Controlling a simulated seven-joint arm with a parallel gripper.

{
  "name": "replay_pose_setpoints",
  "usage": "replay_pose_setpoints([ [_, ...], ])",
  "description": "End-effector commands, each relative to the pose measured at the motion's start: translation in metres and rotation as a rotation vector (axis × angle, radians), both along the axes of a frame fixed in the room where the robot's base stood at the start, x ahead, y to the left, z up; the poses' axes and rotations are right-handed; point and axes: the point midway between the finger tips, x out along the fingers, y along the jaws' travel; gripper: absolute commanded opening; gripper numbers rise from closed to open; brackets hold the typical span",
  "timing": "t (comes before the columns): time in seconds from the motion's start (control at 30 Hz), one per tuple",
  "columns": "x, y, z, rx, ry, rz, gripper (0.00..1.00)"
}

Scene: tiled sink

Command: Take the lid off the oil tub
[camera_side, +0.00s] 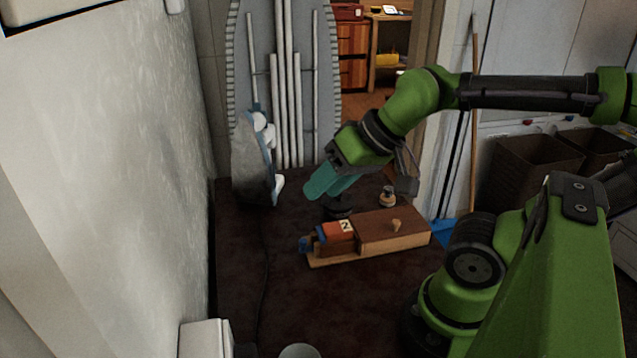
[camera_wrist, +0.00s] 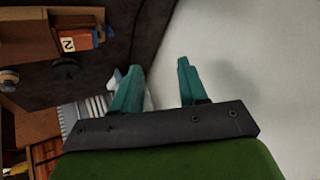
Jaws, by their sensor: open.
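My gripper (camera_side: 325,184) has teal fingers and is open and empty, in the air above the dark table. In the wrist view the two fingers (camera_wrist: 160,68) are spread apart, with nothing between them. No tub is plainly marked as the oil tub. A small dark round object (camera_side: 338,208) stands behind the wooden box, below my gripper; it also shows in the wrist view (camera_wrist: 66,70). A small tan-and-dark jar-like object (camera_side: 387,198) stands to its right, and in the wrist view at the left edge (camera_wrist: 8,80). I cannot tell which has a lid.
A wooden box (camera_side: 385,236) with a knob and an orange block (camera_side: 336,231) marked 2 lie in front. An iron (camera_side: 253,165) stands at the back left, before an ironing board (camera_side: 270,85). A pale wall (camera_side: 120,170) rises on the left. The front table (camera_side: 310,305) is mostly clear.

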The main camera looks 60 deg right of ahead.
Motion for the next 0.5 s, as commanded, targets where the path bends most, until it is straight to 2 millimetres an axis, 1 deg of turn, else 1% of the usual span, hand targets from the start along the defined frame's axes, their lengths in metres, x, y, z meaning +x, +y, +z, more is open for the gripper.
replay_pose_setpoints([
  [0.07,0.000,0.000,0.000,0.000,0.000,0.000,0.44],
  [0.3,0.000,-0.002,-0.001,0.001,0.002,-0.009,0.44],
  [0.4,0.006,-0.012,-0.011,0.002,0.050,-0.051,0.44],
  [0.47,0.016,-0.023,-0.014,0.000,0.083,-0.088,0.44],
  [0.5,0.024,-0.033,-0.015,-0.004,0.110,-0.115,0.44],
])
